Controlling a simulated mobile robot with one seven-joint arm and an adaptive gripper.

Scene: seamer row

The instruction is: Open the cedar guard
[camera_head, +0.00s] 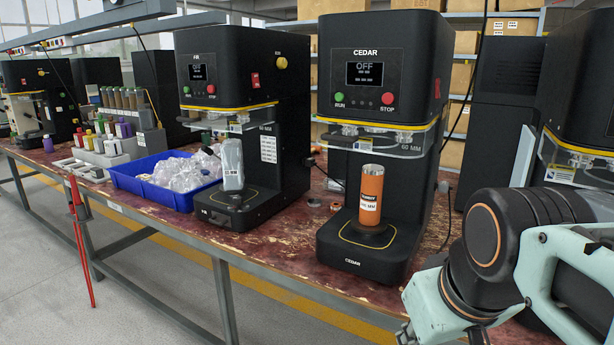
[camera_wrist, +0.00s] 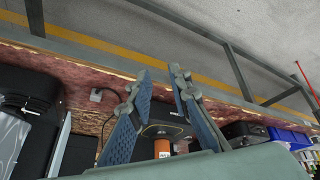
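The CEDAR machine (camera_head: 382,75) is a black unit in the middle of the head view, its display reading OFF. Its guard (camera_head: 386,148) is a clear panel below the yellow strip, across the front of the press head. The space below the panel shows uncovered; I cannot tell how far the guard swings. An orange tumbler (camera_head: 371,195) stands upright on the base plate beneath; part of it shows in the wrist view (camera_wrist: 162,149). My gripper (camera_wrist: 156,92) is open and apparently empty, its fingers apart. In the head view my arm is at lower right, away from the guard.
A green RUN button (camera_head: 339,98) and red STOP button (camera_head: 388,98) sit above the guard. A similar machine (camera_head: 240,75) stands left, another (camera_head: 582,120) right behind my arm. A blue bin (camera_head: 150,198) of clear bags stands left. Bare bench (camera_head: 290,232) shows between machines.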

